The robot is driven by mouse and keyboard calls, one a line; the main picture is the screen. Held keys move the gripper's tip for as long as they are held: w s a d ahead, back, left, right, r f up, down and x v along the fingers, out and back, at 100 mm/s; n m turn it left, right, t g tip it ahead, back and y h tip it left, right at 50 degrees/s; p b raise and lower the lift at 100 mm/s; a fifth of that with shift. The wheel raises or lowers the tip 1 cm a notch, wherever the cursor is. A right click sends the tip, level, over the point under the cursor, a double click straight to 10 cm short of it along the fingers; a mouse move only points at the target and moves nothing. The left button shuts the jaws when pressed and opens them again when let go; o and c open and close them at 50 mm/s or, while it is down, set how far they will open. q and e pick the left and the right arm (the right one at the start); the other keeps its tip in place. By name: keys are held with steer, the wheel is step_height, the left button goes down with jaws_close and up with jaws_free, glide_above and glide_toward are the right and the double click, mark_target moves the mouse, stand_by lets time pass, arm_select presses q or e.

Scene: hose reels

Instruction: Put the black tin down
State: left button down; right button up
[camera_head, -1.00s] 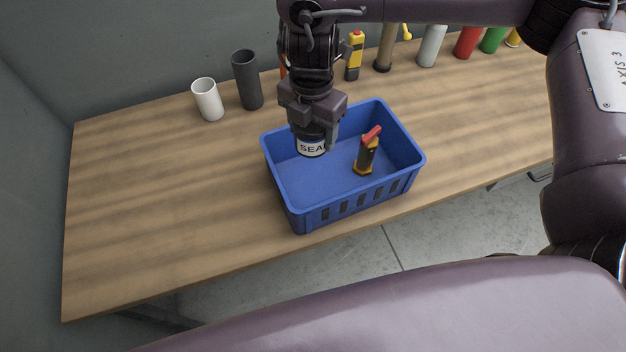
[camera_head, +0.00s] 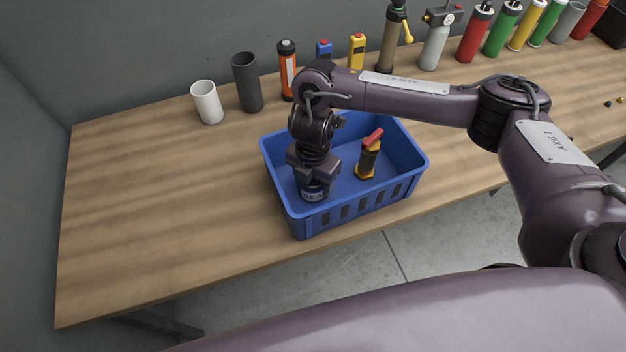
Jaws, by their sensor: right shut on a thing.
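My right gripper (camera_head: 313,180) points down into the crate and is shut on the tin. The gripper hides the tin's top, and I cannot tell whether the tin touches the crate floor. My left gripper is not in view.
A black and yellow tool with a red top (camera_head: 369,155) stands in the crate's right part. A white cup (camera_head: 207,102) and a dark grey cylinder (camera_head: 247,83) stand behind left. Several bottles and canisters line the back. The table's left side is clear.

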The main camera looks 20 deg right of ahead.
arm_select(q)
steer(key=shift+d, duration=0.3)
arm_select(e)
steer(key=shift+f, duration=0.15)
steer(key=o, duration=1.1)
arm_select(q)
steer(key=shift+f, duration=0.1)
arm_select(e)
steer(key=shift+o, duration=0.2)
steer(key=shift+r, duration=0.4)
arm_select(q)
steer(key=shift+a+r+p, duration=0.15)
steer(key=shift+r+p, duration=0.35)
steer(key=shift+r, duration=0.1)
arm_select(e)
step_height(320, 180, up, 12)
steer(key=shift+f, duration=0.2)
